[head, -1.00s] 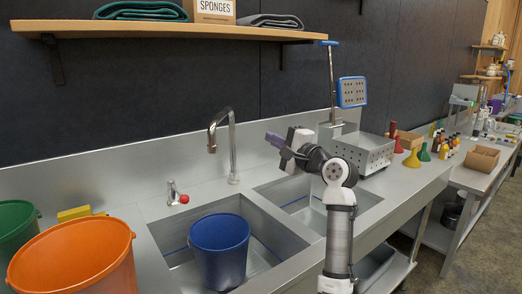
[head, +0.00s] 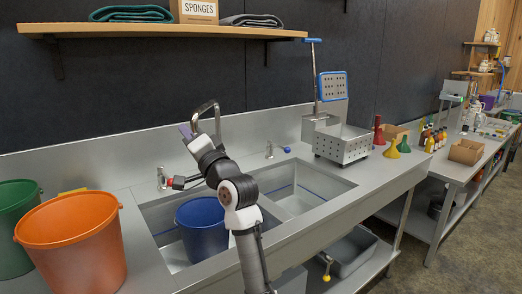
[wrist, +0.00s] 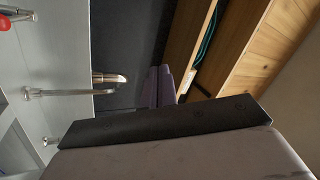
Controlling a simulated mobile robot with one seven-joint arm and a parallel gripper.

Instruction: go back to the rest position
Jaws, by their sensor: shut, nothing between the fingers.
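My gripper (head: 185,131) is raised in front of the tall faucet (head: 208,108), above the blue bucket (head: 203,232) in the left sink basin. Its purple fingers are together and empty, pointing up and to the left. The wrist view shows the shut fingers (wrist: 158,86) with the dark wall and the wooden shelf (wrist: 240,50) beyond them. My forearm hides part of the faucet and the sink's edge.
An orange bucket (head: 72,245) and a green bucket (head: 16,225) stand at left. The shelf (head: 160,31) hangs above. A perforated steel box (head: 342,145) and colored funnels (head: 391,150) are to the right. The right basin (head: 300,188) looks empty.

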